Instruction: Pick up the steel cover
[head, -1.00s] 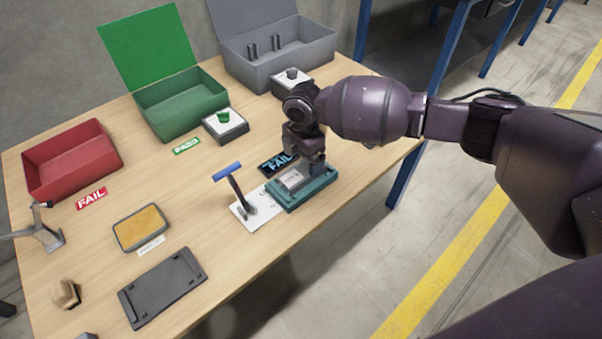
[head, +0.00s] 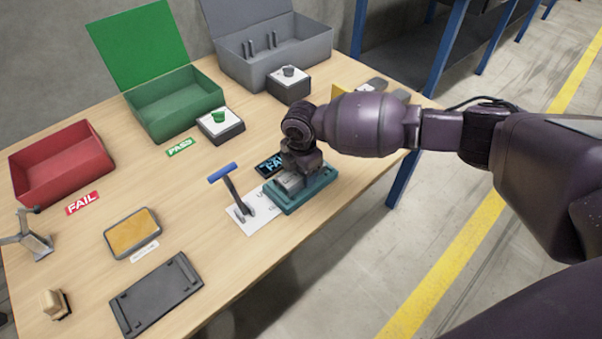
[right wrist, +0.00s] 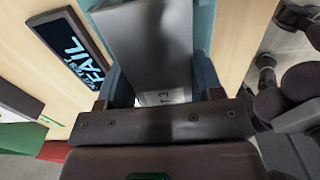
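A gap shows beside the left finger; contact on the other side is unclear. My left gripper is out of view.
A blue-handled T-shaped tool (head: 230,185) stands close left of the fixture. A display reading "FAIL" (head: 270,165) lies behind it. Red (head: 62,165), green (head: 175,105) and grey (head: 275,65) bins line the back. A dark tray (head: 155,293) lies at front left.

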